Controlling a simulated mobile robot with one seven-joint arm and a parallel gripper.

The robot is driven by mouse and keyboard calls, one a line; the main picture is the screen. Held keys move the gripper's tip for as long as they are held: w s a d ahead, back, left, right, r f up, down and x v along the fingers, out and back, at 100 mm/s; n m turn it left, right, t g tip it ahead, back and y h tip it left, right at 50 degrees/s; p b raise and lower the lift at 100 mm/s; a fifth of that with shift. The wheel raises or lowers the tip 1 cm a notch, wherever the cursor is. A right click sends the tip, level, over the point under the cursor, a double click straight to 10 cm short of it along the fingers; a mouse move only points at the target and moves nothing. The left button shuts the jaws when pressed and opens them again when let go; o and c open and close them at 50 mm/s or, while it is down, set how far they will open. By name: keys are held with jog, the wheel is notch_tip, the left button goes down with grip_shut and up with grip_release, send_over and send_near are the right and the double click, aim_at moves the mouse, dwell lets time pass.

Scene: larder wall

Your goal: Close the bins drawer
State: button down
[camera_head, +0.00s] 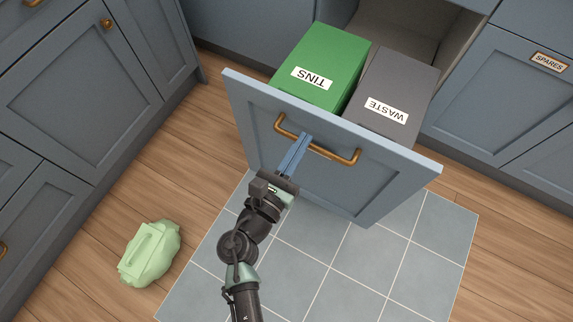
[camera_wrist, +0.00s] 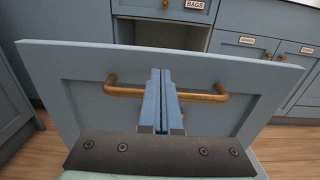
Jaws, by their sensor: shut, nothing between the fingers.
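The bins drawer (camera_head: 340,175) is pulled out, its blue-grey front standing well clear of the cabinet opening. A green bin labelled TINS (camera_head: 322,62) and a dark grey bin labelled WASTE (camera_head: 398,90) stand inside it. A brass bar handle (camera_head: 335,153) runs across the drawer front. My gripper (camera_head: 304,138) is shut and empty, its blue fingertips at the handle's left part. In the wrist view the shut fingers (camera_wrist: 160,78) overlap the middle of the handle (camera_wrist: 205,97). I cannot tell whether they touch the handle or the front.
A pale green bag-like object (camera_head: 150,254) lies on the wooden floor at lower left. Grey floor tiles (camera_head: 400,255) lie below the drawer. Blue cabinets stand on both sides, one labelled SPARES (camera_head: 549,62). A compartment labelled BAGS (camera_wrist: 195,4) is above the opening.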

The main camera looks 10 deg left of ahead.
aim_at(316, 121)
jog(key=shift+x, duration=1.75)
jog(key=shift+w, duration=0.1)
